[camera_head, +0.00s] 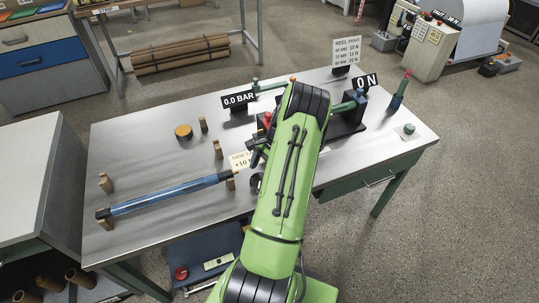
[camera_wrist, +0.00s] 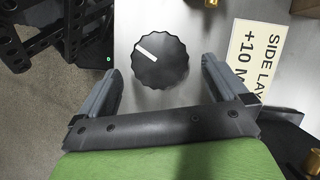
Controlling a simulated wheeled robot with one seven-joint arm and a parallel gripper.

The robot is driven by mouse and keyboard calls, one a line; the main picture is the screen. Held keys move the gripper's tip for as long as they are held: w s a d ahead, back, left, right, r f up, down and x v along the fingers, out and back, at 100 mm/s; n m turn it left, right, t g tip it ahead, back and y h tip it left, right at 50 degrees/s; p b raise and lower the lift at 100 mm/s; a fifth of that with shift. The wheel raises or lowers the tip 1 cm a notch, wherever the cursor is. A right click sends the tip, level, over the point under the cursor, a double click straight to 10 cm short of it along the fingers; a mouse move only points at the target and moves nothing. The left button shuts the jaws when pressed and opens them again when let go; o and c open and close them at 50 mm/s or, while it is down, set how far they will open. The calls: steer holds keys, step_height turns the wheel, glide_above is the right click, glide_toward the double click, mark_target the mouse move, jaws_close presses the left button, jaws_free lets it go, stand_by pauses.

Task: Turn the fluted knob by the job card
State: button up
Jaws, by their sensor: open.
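The fluted knob (camera_wrist: 160,61) is black and round with a scalloped edge, and its white pointer line points to the upper left in the wrist view. My gripper (camera_wrist: 161,67) is open, with one finger to the left of the knob and one to the right, and a gap shows on both sides. The job card (camera_wrist: 258,52) is cream, reads "SIDE LAY +10 M" with the rest cut off, and lies right of the knob. In the head view the card (camera_head: 240,160) is partly hidden by my green arm.
A blue roller (camera_head: 165,195) rests on wooden blocks at the left of the metal table (camera_head: 130,150). A "0.0 BAR" sign (camera_head: 238,101), a "0 N" sign (camera_head: 366,82) and a green bottle (camera_head: 398,94) stand farther back. A brass piece (camera_wrist: 211,3) is above the knob.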

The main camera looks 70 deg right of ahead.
steer(key=p+v, duration=0.2)
steer(key=v, duration=1.1)
steer(key=shift+w+a, duration=0.1)
